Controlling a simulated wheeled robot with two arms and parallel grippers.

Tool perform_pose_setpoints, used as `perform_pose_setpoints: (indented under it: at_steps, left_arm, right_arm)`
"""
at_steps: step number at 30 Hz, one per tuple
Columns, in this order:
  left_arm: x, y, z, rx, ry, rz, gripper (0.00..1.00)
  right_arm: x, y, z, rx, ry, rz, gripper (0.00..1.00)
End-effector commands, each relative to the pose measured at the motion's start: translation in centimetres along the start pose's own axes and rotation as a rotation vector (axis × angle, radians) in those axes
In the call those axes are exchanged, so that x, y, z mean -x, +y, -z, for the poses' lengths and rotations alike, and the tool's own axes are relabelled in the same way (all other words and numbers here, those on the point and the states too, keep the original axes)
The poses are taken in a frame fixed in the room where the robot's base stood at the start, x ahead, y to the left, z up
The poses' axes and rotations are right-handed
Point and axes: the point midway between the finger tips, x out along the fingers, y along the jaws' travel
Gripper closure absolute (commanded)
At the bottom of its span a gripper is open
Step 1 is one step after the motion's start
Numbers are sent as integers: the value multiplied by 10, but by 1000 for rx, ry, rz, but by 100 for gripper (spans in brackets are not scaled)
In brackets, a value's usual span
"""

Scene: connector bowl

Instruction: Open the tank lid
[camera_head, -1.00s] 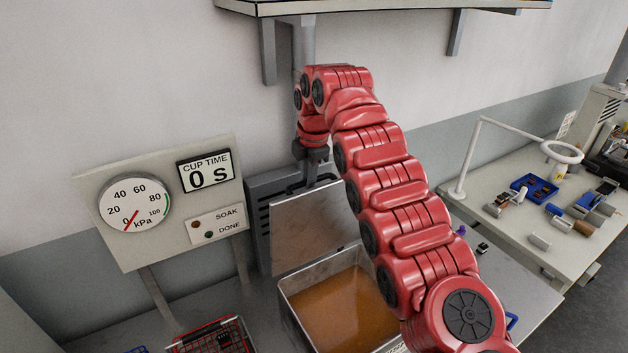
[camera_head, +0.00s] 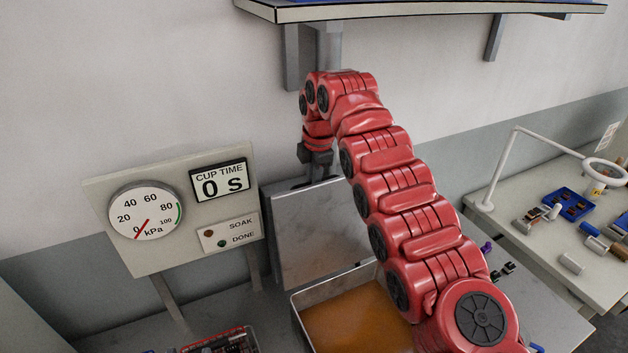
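The tank (camera_head: 297,327) is a metal box at the bottom centre with amber liquid inside. Its lid (camera_head: 312,240) is a grey metal plate standing up at the tank's back, so the tank is open at the top. My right arm reaches in from the lower right and covers part of the tank and the lid's right side. My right gripper (camera_head: 318,172) is dark, points down and is at the lid's top edge. Its fingertips are too small and dark to tell whether they hold the lid. My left gripper is not in view.
A panel (camera_head: 120,255) with a gauge, a "CUP TIME 0 s" display and SOAK and DONE lamps stands left of the tank. A red basket (camera_head: 222,342) is at the bottom left. A shelf (camera_head: 420,12) hangs above. A bench (camera_head: 535,258) with a lamp and small parts is right.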

Motion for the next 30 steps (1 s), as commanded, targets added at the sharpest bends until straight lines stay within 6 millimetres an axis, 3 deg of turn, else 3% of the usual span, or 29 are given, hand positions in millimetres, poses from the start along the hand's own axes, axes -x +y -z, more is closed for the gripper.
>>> perform_pose_setpoints:
  at_steps: [1,6,16,20,25,30]
  left_arm:
    - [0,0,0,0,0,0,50]
    - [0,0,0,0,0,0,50]
    - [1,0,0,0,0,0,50]
    - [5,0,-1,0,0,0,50]
    - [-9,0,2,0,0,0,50]
    - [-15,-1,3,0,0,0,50]
  right_arm:
    - [0,0,0,0,-1,0,79]
    - [1,0,0,0,-1,-1,50]
    - [6,1,0,0,-2,-4,50]
    - [27,2,1,1,-1,-8,50]
    - [61,3,1,1,-1,-9,50]
    - [75,1,0,0,0,-3,50]
